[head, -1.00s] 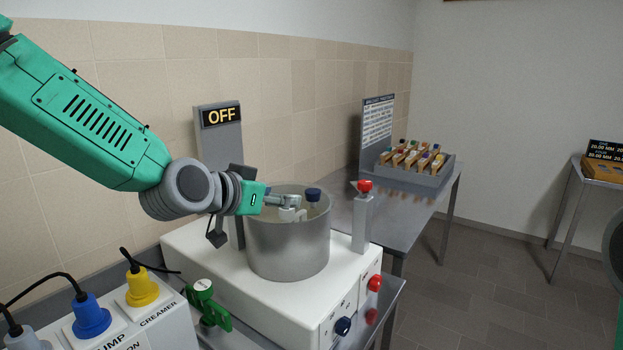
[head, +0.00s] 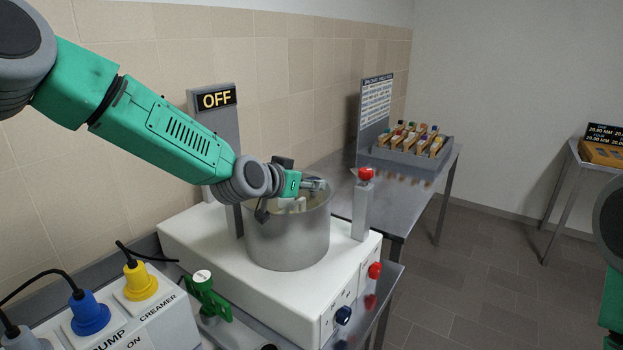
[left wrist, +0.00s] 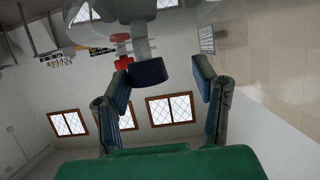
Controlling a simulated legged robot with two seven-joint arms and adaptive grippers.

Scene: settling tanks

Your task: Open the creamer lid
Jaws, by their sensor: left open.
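The creamer appears to be the grey metal pot (head: 290,240) on a white base (head: 210,245) in the head view. A pale block (head: 292,205) shows at its rim; I cannot make out where the lid ends. My left gripper (head: 320,184) is over the pot's far right rim. In the left wrist view a dark blue knob (left wrist: 147,72) on a grey stem lies between the open fingers of my left gripper (left wrist: 165,85), with gaps on both sides. The gripper hides this knob in the head view. My right gripper is out of view.
A post with a red knob (head: 366,174) stands right of the pot. An OFF display (head: 217,98) stands behind. Yellow (head: 140,281) and blue (head: 89,314) plugs and a green valve (head: 207,295) are at front left.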

